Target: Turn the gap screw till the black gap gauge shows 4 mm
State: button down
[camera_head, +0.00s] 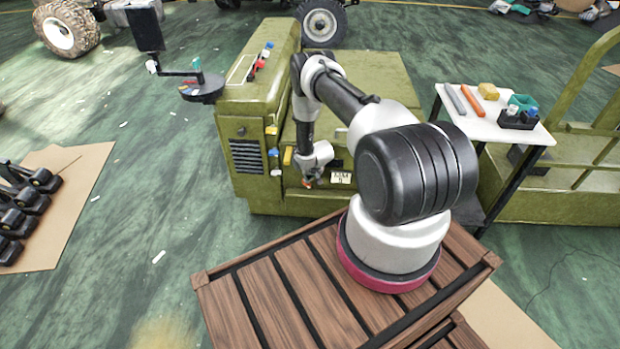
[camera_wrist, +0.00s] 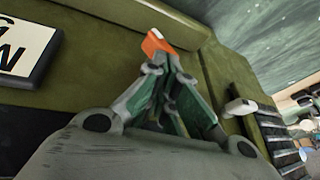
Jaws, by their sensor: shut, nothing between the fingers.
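My gripper (camera_head: 311,184) is low at the front of the olive-green machine (camera_head: 247,117), beside a white plate with black characters (camera_head: 341,177). In the wrist view my gripper's fingers (camera_wrist: 160,62) are closed together at the tips, with nothing held between them. A small orange piece (camera_wrist: 154,42) shows just past the fingertips. I cannot tell whether it is touched, or whether it is the gap screw. The white plate is at the left of the wrist view (camera_wrist: 22,48). I cannot make out the black gap gauge or its reading in either view.
A pale handle (camera_wrist: 239,107) sticks out right of the fingers in the wrist view. A small table (camera_head: 480,125) with tools stands right of the machine. A black round tray (camera_head: 204,90) on an arm is at its left. Slatted wood (camera_head: 290,290) lies in front.

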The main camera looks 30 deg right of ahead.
jog(key=shift+w+a+f, duration=0.15)
jog(key=shift+w+a, duration=0.35)
jog(key=shift+a, duration=0.4)
dwell(0.5)
